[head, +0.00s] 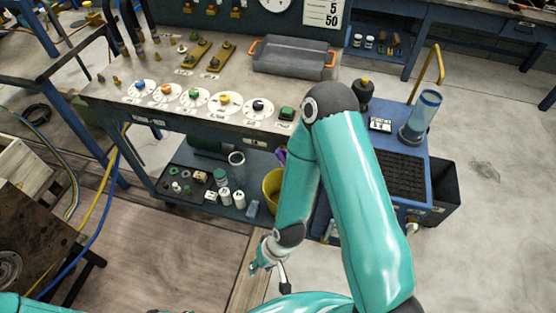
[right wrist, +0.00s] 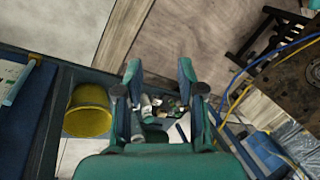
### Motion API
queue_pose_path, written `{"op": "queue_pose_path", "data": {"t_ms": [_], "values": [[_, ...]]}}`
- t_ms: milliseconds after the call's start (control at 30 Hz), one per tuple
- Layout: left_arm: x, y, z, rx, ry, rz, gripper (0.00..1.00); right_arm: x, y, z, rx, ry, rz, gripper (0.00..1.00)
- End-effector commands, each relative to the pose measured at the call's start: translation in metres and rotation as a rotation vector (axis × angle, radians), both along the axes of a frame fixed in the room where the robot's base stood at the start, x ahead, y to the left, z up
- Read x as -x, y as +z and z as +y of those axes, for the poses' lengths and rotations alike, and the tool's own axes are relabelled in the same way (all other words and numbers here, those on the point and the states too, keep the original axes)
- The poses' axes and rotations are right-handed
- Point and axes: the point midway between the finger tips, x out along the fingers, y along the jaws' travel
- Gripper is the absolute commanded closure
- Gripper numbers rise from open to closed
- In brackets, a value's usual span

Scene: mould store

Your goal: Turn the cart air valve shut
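A blue cart (head: 405,140) stands at the right in the head view. My right arm hides part of the cart. My left gripper is not seen.
A workbench (head: 135,112) holds a row of coloured knobs on white dials and a grey tray (head: 292,62). Its lower shelf (head: 180,212) holds small cans and a yellow bucket (head: 272,188). The bucket also shows in the right wrist view (right wrist: 88,112). Floor at the right is clear.

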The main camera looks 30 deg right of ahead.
Motion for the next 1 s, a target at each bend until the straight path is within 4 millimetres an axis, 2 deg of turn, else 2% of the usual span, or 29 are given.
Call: {"op": "queue_pose_path", "data": {"t_ms": [33,133,267,300,400,500,567,700,833,1000], "values": [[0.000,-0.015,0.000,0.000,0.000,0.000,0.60,-0.014,-0.009,-0.001,0.012,-0.055,-0.032,0.61],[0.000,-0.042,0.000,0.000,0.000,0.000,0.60,-0.053,-0.018,-0.002,0.032,-0.241,-0.122,0.61],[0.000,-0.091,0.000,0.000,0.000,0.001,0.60,-0.121,-0.014,-0.004,0.002,-0.615,-0.319,0.61],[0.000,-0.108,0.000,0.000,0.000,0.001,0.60,-0.141,-0.007,-0.005,-0.034,-0.751,-0.391,0.61],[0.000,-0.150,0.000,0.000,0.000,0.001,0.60,-0.181,0.022,-0.008,-0.184,-1.097,-0.581,0.61],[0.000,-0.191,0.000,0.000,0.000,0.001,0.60,-0.198,0.058,-0.013,-0.415,-1.424,-0.753,0.61],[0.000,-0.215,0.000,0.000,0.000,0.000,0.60,-0.196,0.080,-0.017,-0.585,-1.602,-0.840,0.61],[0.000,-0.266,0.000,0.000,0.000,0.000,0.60,-0.166,0.120,-0.029,-1.025,-1.944,-0.989,0.61],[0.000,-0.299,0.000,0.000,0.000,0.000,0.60,-0.125,0.140,-0.040,-1.382,-2.143,-1.061,0.61],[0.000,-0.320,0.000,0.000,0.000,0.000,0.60,-0.085,0.151,-0.050,-1.669,-2.267,-1.104,0.61]]}}
